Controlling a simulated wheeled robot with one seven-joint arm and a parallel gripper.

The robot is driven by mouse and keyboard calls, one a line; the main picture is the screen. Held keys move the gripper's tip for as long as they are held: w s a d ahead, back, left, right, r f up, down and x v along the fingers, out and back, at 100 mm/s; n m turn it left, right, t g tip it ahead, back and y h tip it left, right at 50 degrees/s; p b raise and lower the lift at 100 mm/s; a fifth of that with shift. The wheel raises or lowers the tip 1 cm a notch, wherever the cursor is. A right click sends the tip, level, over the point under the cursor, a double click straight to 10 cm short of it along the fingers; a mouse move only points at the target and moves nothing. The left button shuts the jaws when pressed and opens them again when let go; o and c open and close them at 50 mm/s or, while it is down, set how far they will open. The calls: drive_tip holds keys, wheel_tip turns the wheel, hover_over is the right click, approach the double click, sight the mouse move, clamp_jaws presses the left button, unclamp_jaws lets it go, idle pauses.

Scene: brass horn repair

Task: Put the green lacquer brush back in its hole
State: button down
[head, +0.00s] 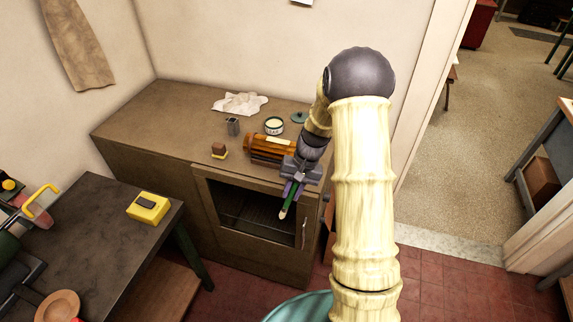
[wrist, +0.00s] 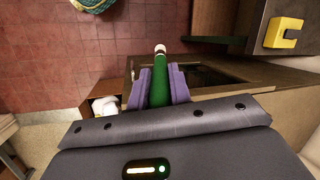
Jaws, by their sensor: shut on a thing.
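My gripper (head: 293,187) is shut on the green lacquer brush (head: 289,203), which hangs at a slant in front of the cabinet's front edge, pale tip downward. In the wrist view the purple fingers of my gripper (wrist: 159,82) press both sides of the green handle (wrist: 160,92), and the light tip points away from me. An orange-brown ridged wooden piece (head: 264,147) lies on the cabinet top (head: 165,115), just behind and left of my gripper and partly covered by it. I cannot make out a brush hole in either view.
Below is an open cabinet niche (head: 250,212). A dark workbench (head: 110,215) with a yellow box (head: 148,208) stands left.

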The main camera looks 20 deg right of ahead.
drive_tip(key=a+f+n+b, duration=0.2)
drive_tip(key=f, duration=0.7)
drive_tip(key=s+a+f+n+g+b, duration=0.1)
drive_tip(key=f+b, duration=0.1)
drive_tip(key=f, duration=0.7)
drive_tip(key=shift+s+a+f+n, duration=0.15)
drive_tip(key=shift+s+a+n, duration=0.1)
drive_tip(key=shift+a+n, duration=0.15)
